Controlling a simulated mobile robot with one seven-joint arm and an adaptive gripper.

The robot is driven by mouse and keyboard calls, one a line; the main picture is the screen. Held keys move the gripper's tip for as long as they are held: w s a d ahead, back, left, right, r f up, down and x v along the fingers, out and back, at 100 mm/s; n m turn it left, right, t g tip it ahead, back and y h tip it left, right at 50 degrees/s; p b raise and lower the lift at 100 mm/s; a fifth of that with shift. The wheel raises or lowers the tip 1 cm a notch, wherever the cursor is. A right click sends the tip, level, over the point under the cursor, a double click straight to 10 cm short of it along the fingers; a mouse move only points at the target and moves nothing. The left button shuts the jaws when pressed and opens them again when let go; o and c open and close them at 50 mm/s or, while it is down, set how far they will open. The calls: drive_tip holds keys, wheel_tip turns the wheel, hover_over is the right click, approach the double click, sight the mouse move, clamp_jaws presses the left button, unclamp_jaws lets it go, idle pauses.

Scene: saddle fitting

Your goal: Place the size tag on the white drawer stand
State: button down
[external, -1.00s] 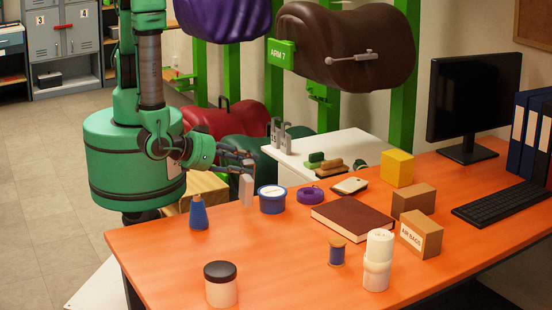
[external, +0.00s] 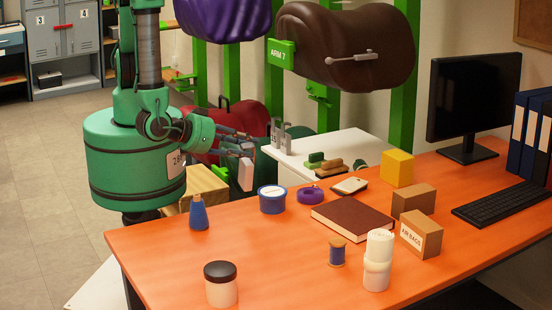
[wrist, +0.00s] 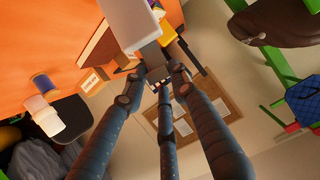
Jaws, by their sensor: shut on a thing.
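The size tag (external: 246,174) is a small pale grey-white plate held at the end of my gripper (external: 243,149). My gripper is shut on it, and the tag hangs upright in the air, just left of the white drawer stand (external: 352,147). In the wrist view the tag (wrist: 132,22) shows at the top, at the tips of my gripper's fingers (wrist: 155,75); any writing on it cannot be read. The stand's white top is partly visible behind the orange desk; its lower part is hidden.
Grey metal uprights (external: 281,137) and brushes (external: 325,164) stand on the drawer stand; the right of its top is clear. The orange desk (external: 280,255) holds a blue tub (external: 272,200), a purple tape ring (external: 311,195) and a brown book (external: 352,217). A brown saddle (external: 347,50) hangs behind.

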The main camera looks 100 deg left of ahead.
drive_tip(key=w+a+f+n+g+y+b, duration=0.1)
drive_tip(key=w+a+n, duration=0.1)
drive_tip(key=w+a, duration=0.45)
drive_tip(key=w+a+n+g+y, duration=0.1)
drive_tip(key=w+a, duration=0.2)
drive_tip(key=a, duration=0.7)
drive_tip(key=a+n+g+y+b, duration=0.1)
drive_tip(key=a+n+g, duration=0.2)
drive_tip(key=a, duration=1.8)
drive_tip(key=s+a+n+g, duration=0.1)
drive_tip(key=s+a, duration=0.2)
drive_tip(key=a, duration=0.6)
drive_tip(key=s+a+n+g, duration=0.1)
drive_tip(key=s+a+n, duration=0.15)
drive_tip(key=a, duration=0.65)
drive_tip(key=s+a+r+n+g+y+b, duration=0.1)
drive_tip(key=s+a+n+g+b, duration=0.15)
drive_tip(key=s+a, duration=1.4)
wheel_tip(320, 180, down, 20)
drive_tip(key=shift+r+p, duration=0.25)
drive_tip(key=shift+p, duration=0.1)
drive_tip(key=shift+d+r+p, duration=0.1)
drive_tip(key=shift+r+p, duration=0.05)
drive_tip(key=shift+p, duration=1.65)
